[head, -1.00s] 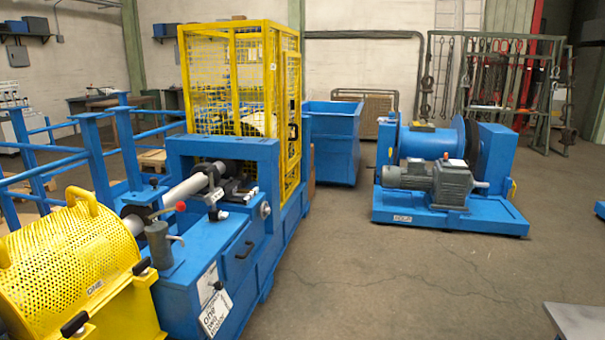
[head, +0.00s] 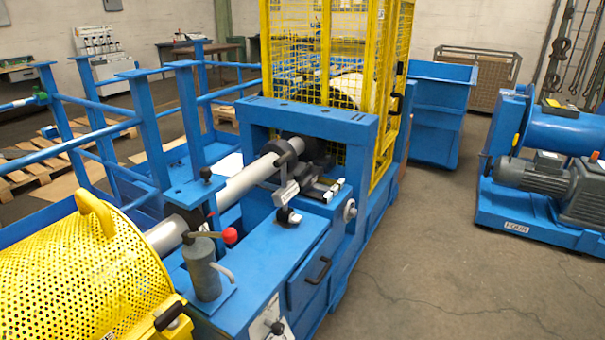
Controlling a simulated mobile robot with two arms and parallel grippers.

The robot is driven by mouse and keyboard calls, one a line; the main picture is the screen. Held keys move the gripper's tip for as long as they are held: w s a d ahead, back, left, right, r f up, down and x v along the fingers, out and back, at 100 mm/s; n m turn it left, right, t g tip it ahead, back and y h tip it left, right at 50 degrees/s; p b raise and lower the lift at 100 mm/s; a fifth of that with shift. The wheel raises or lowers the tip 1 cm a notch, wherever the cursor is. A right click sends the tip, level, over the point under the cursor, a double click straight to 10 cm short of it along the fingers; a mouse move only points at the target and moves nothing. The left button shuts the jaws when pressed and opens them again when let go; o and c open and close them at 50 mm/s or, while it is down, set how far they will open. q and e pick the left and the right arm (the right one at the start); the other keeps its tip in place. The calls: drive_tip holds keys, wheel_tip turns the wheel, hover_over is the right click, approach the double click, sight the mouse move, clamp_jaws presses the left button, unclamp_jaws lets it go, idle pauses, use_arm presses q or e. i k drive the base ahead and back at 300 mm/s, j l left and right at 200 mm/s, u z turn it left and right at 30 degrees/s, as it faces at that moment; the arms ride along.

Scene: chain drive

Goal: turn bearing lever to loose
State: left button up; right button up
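The blue chain drive machine (head: 310,115) stands in the middle of the head view, with a grey shaft (head: 242,184) running through it. A lever with a red knob (head: 230,236) sits at a grey cylinder (head: 203,268) on the near deck. A small black knob (head: 205,174) stands upright behind it. A grey bracket-like handle (head: 286,192) sits beside the shaft near the blue frame. I cannot tell which of these is the bearing lever, and no loose marking is readable. Neither of my grippers is in view.
A yellow perforated guard (head: 85,270) covers the near left end. A yellow mesh cage (head: 335,60) rises behind the blue frame. A blue bin (head: 437,115) and a blue motor unit (head: 545,190) stand to the right. The floor (head: 430,260) at front right is clear.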

sight(297, 176)
drive_tip(key=i+u, duration=0.15)
drive_tip(key=u, duration=0.35)
drive_tip(key=i+l+u, duration=0.55)
drive_tip(key=l, duration=0.2)
drive_tip(key=i+l+u, duration=0.25)
drive_tip(key=l, duration=0.2)
drive_tip(key=k+j, duration=0.05)
